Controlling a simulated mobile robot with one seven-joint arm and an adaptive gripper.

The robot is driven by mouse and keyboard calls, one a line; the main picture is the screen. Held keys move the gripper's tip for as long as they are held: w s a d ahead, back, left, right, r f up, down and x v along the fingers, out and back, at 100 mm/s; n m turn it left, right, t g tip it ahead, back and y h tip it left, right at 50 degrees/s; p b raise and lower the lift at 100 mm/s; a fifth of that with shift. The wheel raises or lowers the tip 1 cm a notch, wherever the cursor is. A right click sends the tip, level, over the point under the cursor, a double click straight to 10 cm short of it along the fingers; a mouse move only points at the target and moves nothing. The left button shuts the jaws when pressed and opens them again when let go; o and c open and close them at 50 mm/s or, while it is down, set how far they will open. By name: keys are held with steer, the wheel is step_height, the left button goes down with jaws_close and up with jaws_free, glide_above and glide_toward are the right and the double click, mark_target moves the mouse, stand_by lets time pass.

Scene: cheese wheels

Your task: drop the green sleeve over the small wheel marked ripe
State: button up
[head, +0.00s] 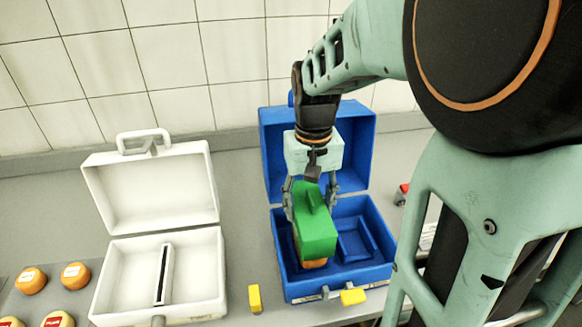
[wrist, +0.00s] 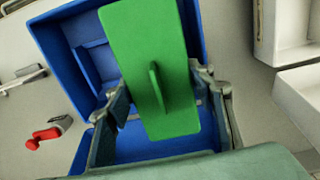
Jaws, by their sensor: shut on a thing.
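My gripper (head: 312,208) is shut on the green sleeve (head: 318,232), a box-like piece with an upright fin on top. The sleeve is over the open blue case (head: 375,277). The wrist view shows its flat top (wrist: 140,40) and fin between the two fingers of my gripper (wrist: 160,92). In the head view, an orange wheel (head: 314,263) shows just under the sleeve's lower edge. Most of it is hidden, and I cannot tell how far the sleeve is around it or read any mark on it.
An open white case (head: 120,283) with a narrow slotted piece stands left. Several orange wheels (head: 31,281) with labels too small to read lie at far left. A yellow block (head: 254,298) lies between the cases. A red-handled item (wrist: 45,137) lies beside the blue case.

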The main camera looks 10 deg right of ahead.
steer(key=shift+f+b, duration=0.3)
steer(key=shift+f, duration=0.1)
steer(key=o, duration=1.1)
steer(key=shift+r, duration=0.1)
